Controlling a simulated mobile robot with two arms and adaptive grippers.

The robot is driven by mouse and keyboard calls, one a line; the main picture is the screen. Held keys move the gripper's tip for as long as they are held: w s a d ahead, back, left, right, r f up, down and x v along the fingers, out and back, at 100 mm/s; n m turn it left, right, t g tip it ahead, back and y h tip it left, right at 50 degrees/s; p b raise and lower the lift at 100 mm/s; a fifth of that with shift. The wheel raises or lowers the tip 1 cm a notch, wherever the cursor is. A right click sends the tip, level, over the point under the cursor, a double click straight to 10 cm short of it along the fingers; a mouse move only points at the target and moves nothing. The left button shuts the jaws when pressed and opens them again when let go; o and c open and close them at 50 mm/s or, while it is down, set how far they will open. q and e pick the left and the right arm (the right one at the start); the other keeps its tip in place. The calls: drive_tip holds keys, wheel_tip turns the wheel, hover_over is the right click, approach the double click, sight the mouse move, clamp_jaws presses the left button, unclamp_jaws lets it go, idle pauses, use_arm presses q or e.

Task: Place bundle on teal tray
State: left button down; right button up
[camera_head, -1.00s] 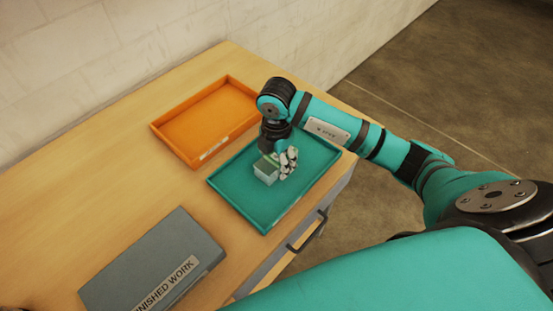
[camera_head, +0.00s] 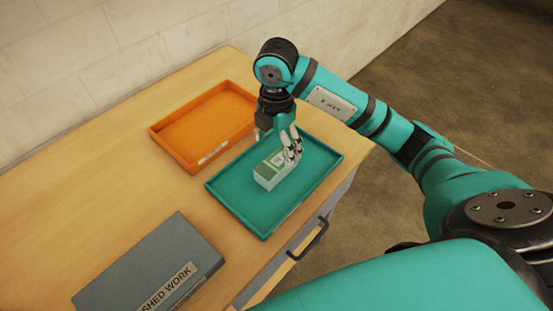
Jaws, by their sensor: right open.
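The bundle (camera_head: 269,177), a small pale block with a green and white band, lies on the teal tray (camera_head: 236,205), near the middle of its floor. My right gripper (camera_head: 280,152) is open and points down just above and behind the bundle. Its fingers partly overlap the bundle's far end in the picture, so I cannot tell whether they touch it. My left gripper is not in view.
An orange tray (camera_head: 178,128) sits behind the teal tray, empty as far as shows. A grey box labelled "FINISHED WORK" in part (camera_head: 140,262) lies at the front left. The wooden tabletop (camera_head: 90,190) is clear at the left. A drawer handle (camera_head: 308,240) sticks out below the front edge.

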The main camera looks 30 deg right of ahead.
sight(277, 162)
wheel_tip(277, 162, up, 4)
drive_tip(key=shift+f, duration=0.1)
idle(0.6)
